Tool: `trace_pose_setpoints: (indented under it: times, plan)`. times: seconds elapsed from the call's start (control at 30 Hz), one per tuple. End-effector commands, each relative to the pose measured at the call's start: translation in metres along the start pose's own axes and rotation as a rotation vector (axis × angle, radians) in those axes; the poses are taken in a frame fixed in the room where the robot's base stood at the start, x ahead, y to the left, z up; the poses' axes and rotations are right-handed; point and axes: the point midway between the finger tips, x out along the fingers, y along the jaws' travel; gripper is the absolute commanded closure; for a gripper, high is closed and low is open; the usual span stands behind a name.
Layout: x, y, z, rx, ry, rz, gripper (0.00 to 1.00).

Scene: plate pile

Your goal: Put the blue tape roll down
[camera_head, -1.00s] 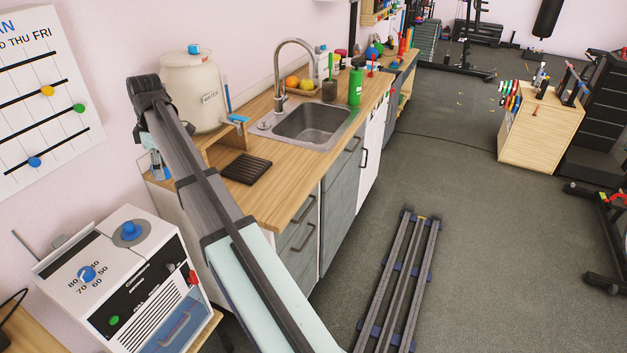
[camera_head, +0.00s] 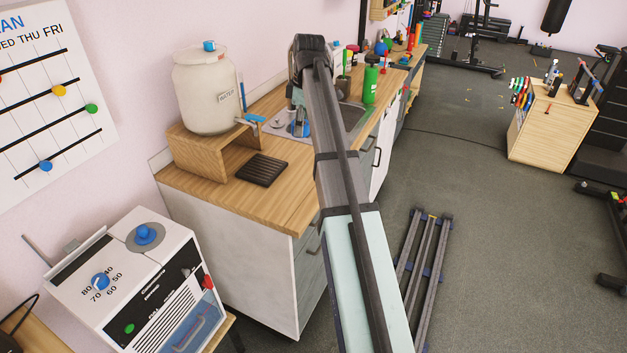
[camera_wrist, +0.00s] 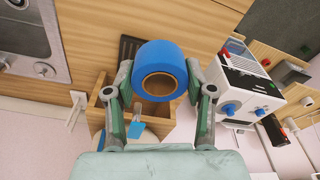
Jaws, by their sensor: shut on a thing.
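The blue tape roll (camera_wrist: 175,62) is a thick ring with a brown core, seen in the wrist view with its opening towards the camera. My gripper (camera_wrist: 158,76) is shut on it, one finger on each side. The roll is held above the wooden counter (camera_wrist: 98,25), apart from the sink. In the head view my arm hides most of the gripper, and a small blue patch of the roll (camera_head: 303,124) shows beside it near the sink.
A water jar (camera_head: 205,92) stands on a wooden stand (camera_head: 196,153) on the counter. A dark slatted rack (camera_head: 262,170) lies in front of it. The sink (camera_wrist: 30,35) and a green bottle (camera_head: 370,84) are beyond. Bare counter (camera_head: 285,200) lies near its front edge.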

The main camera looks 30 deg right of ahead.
Motion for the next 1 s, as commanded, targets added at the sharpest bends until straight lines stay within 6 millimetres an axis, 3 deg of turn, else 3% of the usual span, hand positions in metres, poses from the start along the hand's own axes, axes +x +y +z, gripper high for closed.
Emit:
trace_pose_setpoints:
  times: [0.6, 1.0]
  plan:
    - [0.131, -0.002, 0.017, 0.0, -0.001, -0.004, 0.8]
    - [0.162, -0.001, 0.02, 0.0, -0.001, -0.001, 0.8]
